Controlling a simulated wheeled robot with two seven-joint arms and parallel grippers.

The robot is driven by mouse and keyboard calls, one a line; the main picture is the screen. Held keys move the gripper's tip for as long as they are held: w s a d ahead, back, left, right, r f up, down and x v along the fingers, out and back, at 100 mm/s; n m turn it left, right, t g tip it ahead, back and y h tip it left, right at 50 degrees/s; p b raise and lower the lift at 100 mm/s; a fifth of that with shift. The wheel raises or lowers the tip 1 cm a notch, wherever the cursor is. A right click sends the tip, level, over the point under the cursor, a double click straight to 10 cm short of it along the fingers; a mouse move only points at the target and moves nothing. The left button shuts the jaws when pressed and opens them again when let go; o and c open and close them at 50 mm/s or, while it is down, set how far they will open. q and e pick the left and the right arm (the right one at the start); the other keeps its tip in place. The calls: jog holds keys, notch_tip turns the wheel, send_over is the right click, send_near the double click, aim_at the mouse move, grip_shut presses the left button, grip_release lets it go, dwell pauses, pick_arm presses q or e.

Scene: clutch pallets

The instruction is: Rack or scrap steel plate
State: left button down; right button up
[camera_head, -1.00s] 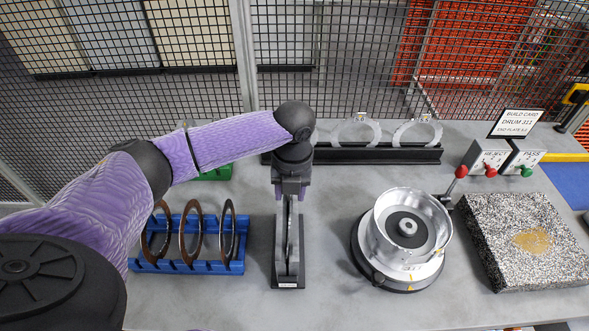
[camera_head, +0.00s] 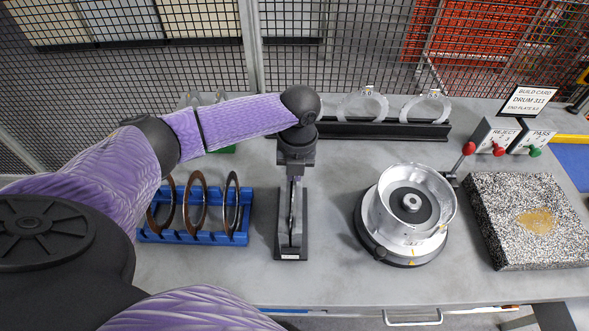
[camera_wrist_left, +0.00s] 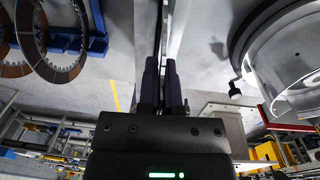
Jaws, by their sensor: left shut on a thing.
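My left gripper (camera_head: 295,178) points down over a narrow dark stand (camera_head: 291,252) at the middle of the bench. It is shut on a thin steel plate (camera_head: 292,203), seen almost edge-on and upright at the stand's slot. Whether the plate rests fully in the slot is hard to tell. In the left wrist view, the closed fingers (camera_wrist_left: 161,82) meet the plate's thin edge (camera_wrist_left: 163,30). A blue rack (camera_head: 195,238) left of the stand holds three upright ring plates (camera_head: 195,203). My right gripper is out of view.
A silver drum (camera_head: 412,205) on a round base stands right of the stand. Farther right are a speckled block (camera_head: 500,225), reject (camera_head: 497,138) and pass (camera_head: 533,141) boxes and a build card (camera_head: 528,101). A black rail (camera_head: 385,130) with clear rings lies behind. Mesh fencing closes the back.

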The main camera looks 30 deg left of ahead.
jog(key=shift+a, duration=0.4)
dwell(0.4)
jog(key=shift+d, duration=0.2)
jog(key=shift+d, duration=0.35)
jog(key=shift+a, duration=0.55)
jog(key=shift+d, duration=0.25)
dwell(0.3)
